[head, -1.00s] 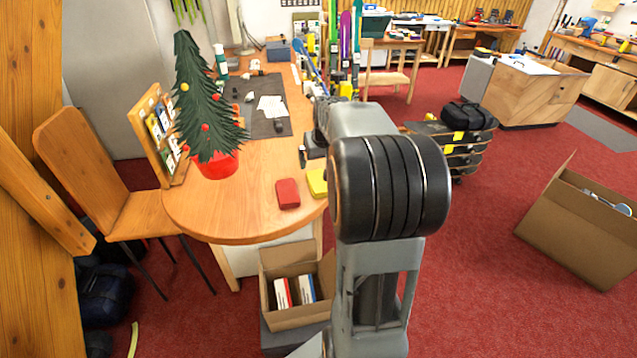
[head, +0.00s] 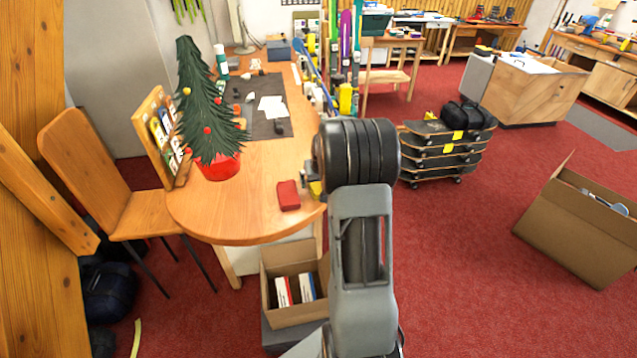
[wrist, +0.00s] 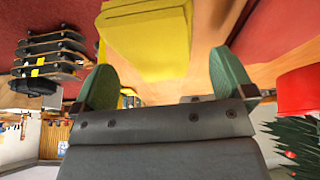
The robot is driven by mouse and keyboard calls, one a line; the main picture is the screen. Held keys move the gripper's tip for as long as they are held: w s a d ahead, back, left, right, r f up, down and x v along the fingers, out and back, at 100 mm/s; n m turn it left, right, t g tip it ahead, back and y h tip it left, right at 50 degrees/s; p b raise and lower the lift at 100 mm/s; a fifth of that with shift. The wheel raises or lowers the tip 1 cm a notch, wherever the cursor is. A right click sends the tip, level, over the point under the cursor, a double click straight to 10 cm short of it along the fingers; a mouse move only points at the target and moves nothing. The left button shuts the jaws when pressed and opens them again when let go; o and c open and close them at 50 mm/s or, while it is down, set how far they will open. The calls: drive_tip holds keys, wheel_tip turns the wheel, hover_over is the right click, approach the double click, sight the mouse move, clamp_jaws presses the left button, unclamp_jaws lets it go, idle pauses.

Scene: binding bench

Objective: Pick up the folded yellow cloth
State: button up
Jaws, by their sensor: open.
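The folded yellow cloth (wrist: 146,38) shows large in the wrist view, at the table's edge and just beyond my fingertips. In the head view only a small part of the yellow cloth (head: 316,188) shows, as my arm hides the rest. My gripper (wrist: 163,80) is open, its two green fingers apart with the cloth lying ahead of the gap between them. I see nothing held between the fingers. In the head view my gripper is hidden behind my arm.
A red folded cloth or block (head: 288,195) lies left of the yellow cloth on the wooden table (head: 230,215). A small tree in a red pot (head: 218,166) stands further left. An open carton (head: 295,312) sits below the table edge. Stacked skateboards (head: 440,150) stand to the right.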

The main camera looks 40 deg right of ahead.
drive_tip(key=shift+w+d+f, duration=0.1)
drive_tip(key=shift+w+f, duration=0.15)
drive_tip(key=shift+f, duration=0.45)
drive_tip(key=c, duration=1)
drive_tip(key=shift+r, duration=0.1)
drive_tip(key=shift+c, duration=0.2)
drive_tip(key=shift+r, duration=0.5)
drive_tip(key=s+d+r+b, duration=0.4)
drive_tip(key=s+d+r, duration=0.4)
drive_tip(key=s+r, duration=0.3)
drive_tip(key=shift+s+r, duration=0.3)
drive_tip(key=shift+r, duration=0.15)
